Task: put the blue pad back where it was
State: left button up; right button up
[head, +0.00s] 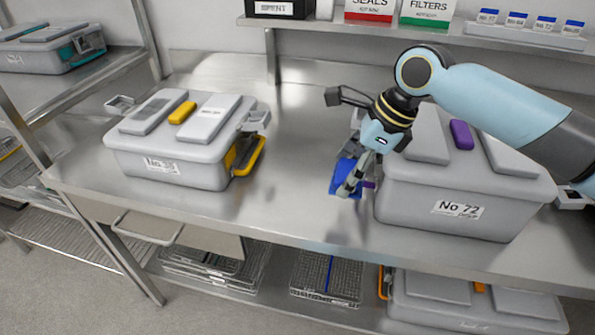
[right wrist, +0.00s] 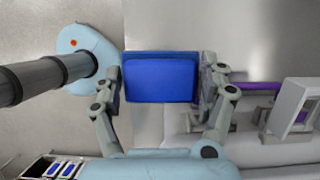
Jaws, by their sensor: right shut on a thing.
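The blue pad (head: 345,178) is in my right gripper (head: 352,186), left of the grey case labelled No 72 (head: 410,205) in the head view. In the right wrist view the pad (right wrist: 160,78) sits between the two fingers of the right gripper (right wrist: 161,80), which are shut on its left and right sides. The fingers and arm partly hide it in the head view. I cannot tell whether the pad touches the bench. My left gripper is not in view.
Another grey case (head: 190,150) with a yellow handle piece stands on the left of the steel bench (head: 285,205). The bench between the cases is clear. A purple piece (head: 462,134) is on the right case's lid. A shelf with boxes (head: 428,12) runs above; wire trays (head: 325,278) lie below.

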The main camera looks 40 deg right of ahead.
aim_at(291, 198)
jog(key=w+a+f, duration=0.1)
jog(key=w+f, duration=0.1)
jog(key=w, duration=0.1)
jog(key=w+a+f, duration=0.1)
jog(key=w, duration=0.1)
jog(key=shift+w+a+f+b, duration=0.2)
jog(key=shift+a+f+b, duration=0.1)
jog(key=shift+a+b, duration=0.05)
jog(key=w+f, duration=0.1)
jog(key=w+a+f, duration=0.1)
jog(key=w, duration=0.1)
jog(key=shift+w+a, duration=0.1)
jog(key=shift+w+a+f, duration=0.2)
jog(key=shift+w+f, duration=0.35)
jog(key=shift+w, duration=0.2)
jog(key=shift+f, duration=0.35)
notch_tip(291, 198, down, 3)
jog(key=shift+a+r, duration=0.1)
jog(key=shift+r, duration=0.1)
jog(key=shift+f, duration=0.35)
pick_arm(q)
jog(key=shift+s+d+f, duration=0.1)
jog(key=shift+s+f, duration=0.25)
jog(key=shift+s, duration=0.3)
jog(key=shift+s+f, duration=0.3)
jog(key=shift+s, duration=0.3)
pick_arm(e)
jog(key=shift+f, duration=0.1)
jog(key=o, duration=1.1)
